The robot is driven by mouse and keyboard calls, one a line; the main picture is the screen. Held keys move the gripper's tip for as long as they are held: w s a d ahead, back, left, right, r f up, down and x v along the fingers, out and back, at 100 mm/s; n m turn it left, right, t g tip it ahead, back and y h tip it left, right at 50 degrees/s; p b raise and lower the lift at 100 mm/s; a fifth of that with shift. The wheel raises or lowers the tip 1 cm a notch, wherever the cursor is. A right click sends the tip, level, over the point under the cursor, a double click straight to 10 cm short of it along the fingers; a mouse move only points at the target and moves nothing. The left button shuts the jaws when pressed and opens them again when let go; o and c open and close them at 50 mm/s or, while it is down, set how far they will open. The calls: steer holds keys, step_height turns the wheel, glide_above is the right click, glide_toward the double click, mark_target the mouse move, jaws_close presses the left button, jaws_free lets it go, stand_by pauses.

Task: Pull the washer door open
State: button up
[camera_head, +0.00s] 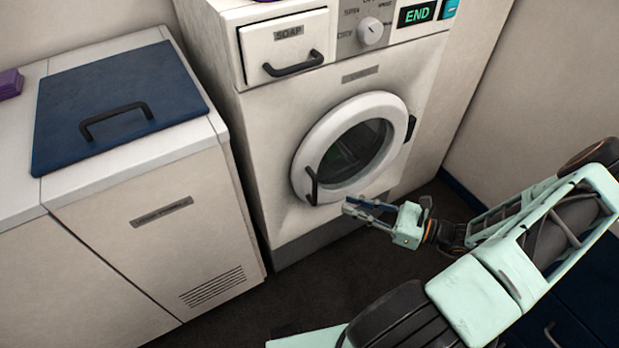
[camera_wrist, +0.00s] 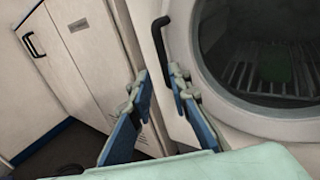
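The washer door (camera_head: 309,150) is a round white ring with dark glass on the washer's front, and it looks shut. A black upright handle (camera_head: 312,187) sits at its lower left edge. In the wrist view the handle (camera_wrist: 162,42) stands just beyond my fingertips, nearer the right finger, which hides its lower part. My gripper (camera_head: 350,207) is open, low in front of the door and slightly right of the handle. The two fingers (camera_wrist: 158,76) are apart with nothing held between them. Whether a finger touches the handle cannot be told.
A white cabinet (camera_head: 150,260) with a blue handled lid (camera_head: 115,95) stands left of the washer (camera_head: 265,150). The soap drawer (camera_head: 287,48) is shut, and the display (camera_head: 416,15) reads END. A wall is close on the right. Dark floor (camera_head: 310,290) lies clear in front.

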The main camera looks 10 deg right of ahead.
mark_target(315, 202)
steer(key=x, duration=0.7)
steer(key=b+x, duration=0.1)
steer(key=x, duration=0.3)
steer(key=shift+w+r, duration=0.25)
steer(key=shift+r, duration=0.1)
steer(key=shift+d, duration=0.1)
jaws_close()
